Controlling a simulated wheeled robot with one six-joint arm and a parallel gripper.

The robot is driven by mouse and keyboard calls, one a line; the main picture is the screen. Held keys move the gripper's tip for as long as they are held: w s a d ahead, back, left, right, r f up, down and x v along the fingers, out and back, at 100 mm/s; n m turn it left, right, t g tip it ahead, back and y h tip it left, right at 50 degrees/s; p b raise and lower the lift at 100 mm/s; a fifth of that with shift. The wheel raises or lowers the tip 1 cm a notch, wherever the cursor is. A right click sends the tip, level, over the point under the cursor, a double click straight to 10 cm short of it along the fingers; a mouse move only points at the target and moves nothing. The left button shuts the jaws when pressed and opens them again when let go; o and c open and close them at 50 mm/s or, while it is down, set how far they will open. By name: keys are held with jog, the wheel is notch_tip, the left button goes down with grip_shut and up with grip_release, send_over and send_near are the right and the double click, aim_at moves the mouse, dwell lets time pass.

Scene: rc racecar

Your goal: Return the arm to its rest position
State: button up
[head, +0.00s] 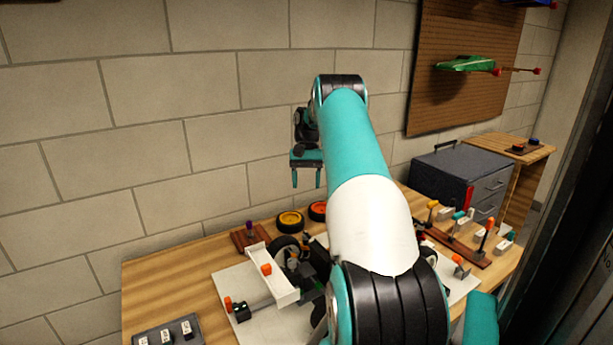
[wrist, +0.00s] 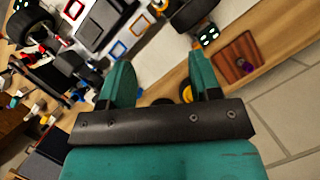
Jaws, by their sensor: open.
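My gripper (head: 307,178) hangs in the air above the workbench, in front of the block wall, with its two teal fingers pointing down. The fingers are apart and nothing is between them. In the wrist view my gripper (wrist: 160,85) shows the same spread fingers over the bench. My teal and white arm is raised and reaches forward across the head view. It hides part of the racecar (head: 290,265), which lies in pieces on a white mat (head: 240,315) on the wooden bench (head: 150,270).
Yellow (head: 290,221) and orange (head: 318,210) wheels lie at the bench's back. A tool rack (head: 470,250) and a grey drawer box (head: 460,180) stand to the right. A dark tray (head: 168,333) is at front left. A pegboard (head: 460,60) hangs on the wall.

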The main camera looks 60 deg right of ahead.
jog(key=shift+d+r, duration=0.1)
jog(key=shift+r, duration=0.1)
dwell(0.5)
jog(key=w+a+r+n, duration=0.3)
jog(key=a+r, duration=0.1)
jog(key=a, duration=0.6)
jog(key=w+a+r+n+t+h, duration=0.15)
jog(key=a+r, duration=0.25)
jog(key=a, duration=0.6)
jog(key=w+a+r+n+y, duration=0.1)
jog(key=w+a+r+n, duration=0.25)
jog(key=a, duration=0.65)
jog(key=s+a+r+n, duration=0.25)
jog(key=s+a, duration=0.25)
jog(key=a, duration=0.4)
jog(key=s+a+r+n, duration=0.1)
jog(key=s+a+n, duration=0.25)
jog(key=a, duration=0.45)
jog(key=s+a+f+n, duration=0.1)
jog(key=s+a, duration=0.3)
jog(key=s, duration=0.4)
jog(key=s+a+n, duration=0.4)
jog(key=s+a, duration=0.1)
jog(key=s, duration=0.3)
jog(key=shift+s+f+t+y, duration=0.25)
jog(key=shift+f+t+y, duration=0.1)
jog(key=shift+f+y, duration=0.1)
